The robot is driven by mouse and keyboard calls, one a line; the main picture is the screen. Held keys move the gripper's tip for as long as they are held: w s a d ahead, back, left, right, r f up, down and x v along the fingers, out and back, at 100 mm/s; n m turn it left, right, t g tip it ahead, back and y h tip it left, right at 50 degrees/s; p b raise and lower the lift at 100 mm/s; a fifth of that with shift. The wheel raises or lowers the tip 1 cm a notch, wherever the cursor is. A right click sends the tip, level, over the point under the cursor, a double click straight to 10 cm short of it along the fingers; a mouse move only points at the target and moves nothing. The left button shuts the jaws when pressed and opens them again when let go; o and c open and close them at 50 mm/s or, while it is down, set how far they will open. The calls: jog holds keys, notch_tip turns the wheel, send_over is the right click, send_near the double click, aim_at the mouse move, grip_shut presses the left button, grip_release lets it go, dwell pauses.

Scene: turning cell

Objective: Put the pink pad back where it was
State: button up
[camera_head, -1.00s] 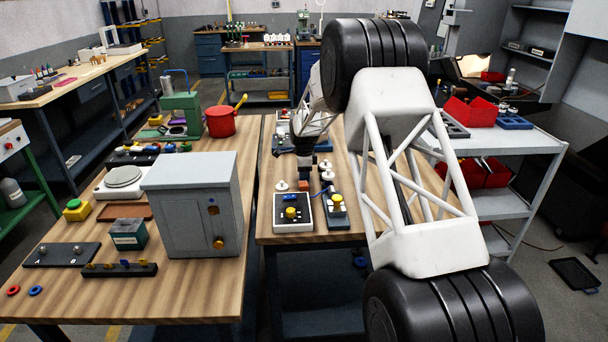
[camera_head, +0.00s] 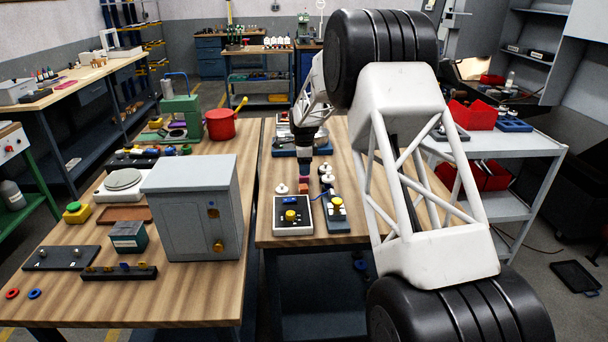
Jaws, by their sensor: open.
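My gripper (camera_head: 305,162) is small and far off, above the right wooden table, pointing down. Just below it is a small pinkish-purple patch (camera_head: 304,172); I cannot tell whether this is the pink pad. A reddish-brown block (camera_head: 304,186) is directly under that patch, behind a white-framed control box (camera_head: 293,214). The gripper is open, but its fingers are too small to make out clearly. I cannot tell whether it touches anything.
A grey cabinet (camera_head: 194,210) stands on the left table. My arm hides the right table's right side.

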notch_tip(320, 180, up, 7)
jog(key=shift+r, duration=0.2)
dwell(0.9)
jog(key=s+d+r+n, duration=0.25)
jog(key=s+r, duration=0.35)
jog(key=s, duration=0.5)
jog(key=s+d+r+n+t, duration=0.1)
jog(key=s+d+r+n, duration=0.3)
jog(key=s, duration=0.6)
jog(key=s+d+r+n, duration=0.1)
jog(key=s+r+n, duration=0.1)
jog(key=s+r, duration=0.7)
jog(key=s+d+f+n, duration=0.1)
jog(key=s+f+n, duration=0.1)
jog(key=s, duration=1)
jog(key=s+d+f+n+t, duration=0.1)
jog(key=s+f+n, duration=0.2)
jog(key=s, duration=1)
jog(key=s+d+f+n, duration=0.1)
jog(key=s+f+n, duration=0.2)
jog(key=s, duration=0.9)
jog(key=shift+s+n+t, duration=0.15)
jog(key=shift+n+t, duration=0.15)
jog(key=shift+n, duration=0.35)
